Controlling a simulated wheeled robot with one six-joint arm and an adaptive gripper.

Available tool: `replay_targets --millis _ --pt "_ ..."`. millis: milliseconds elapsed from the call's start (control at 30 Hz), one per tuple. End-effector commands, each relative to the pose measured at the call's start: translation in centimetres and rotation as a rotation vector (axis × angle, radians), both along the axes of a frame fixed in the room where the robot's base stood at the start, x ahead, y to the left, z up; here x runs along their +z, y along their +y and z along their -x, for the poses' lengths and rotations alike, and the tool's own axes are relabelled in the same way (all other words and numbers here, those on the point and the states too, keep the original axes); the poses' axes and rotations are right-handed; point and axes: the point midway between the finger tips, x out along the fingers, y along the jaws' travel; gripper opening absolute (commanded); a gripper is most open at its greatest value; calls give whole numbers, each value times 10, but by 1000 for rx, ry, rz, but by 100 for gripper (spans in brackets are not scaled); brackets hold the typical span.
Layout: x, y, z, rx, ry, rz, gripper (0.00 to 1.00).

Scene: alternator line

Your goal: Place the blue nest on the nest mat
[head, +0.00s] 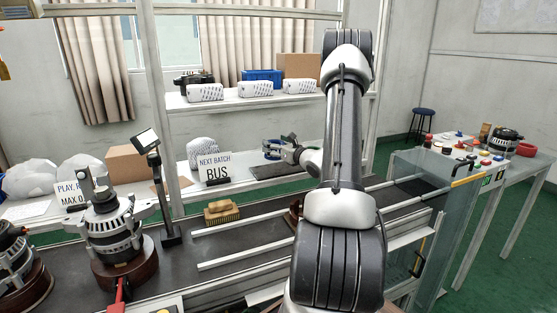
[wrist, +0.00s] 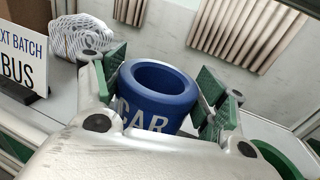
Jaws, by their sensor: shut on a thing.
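The blue nest is a thick ring marked "CAR" (wrist: 158,92), upright between my fingers in the wrist view. In the head view the blue nest (head: 271,150) shows small at the end of my arm. My gripper (head: 283,147) is shut on it, with green finger pads on both sides in the wrist view. A dark flat mat (head: 268,173), which looks like the nest mat, lies on the back table, just below the nest in the head view. The gap between nest and mat cannot be told. The mat is not seen in the wrist view.
A "NEXT BATCH BUS" sign (head: 214,169) and a wrapped white bundle (head: 201,152) stand left of the mat. A shelf with white packs (head: 255,88) hangs above. The conveyor (head: 240,243) in front carries a brown brush (head: 221,212) and an alternator (head: 114,232).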

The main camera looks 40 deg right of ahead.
Motion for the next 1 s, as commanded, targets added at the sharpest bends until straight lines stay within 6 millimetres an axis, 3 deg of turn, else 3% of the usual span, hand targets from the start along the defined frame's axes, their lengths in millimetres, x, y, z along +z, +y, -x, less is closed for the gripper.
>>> replay_targets --millis 400,767,800,900,1000 --pt "-51 0 0 1 0 -1 37" --pt "-55 0 0 1 -1 0 37" --pt "-56 0 0 1 0 0 76" --pt "-56 0 0 1 0 0 93" --pt "-55 0 0 1 0 0 93"
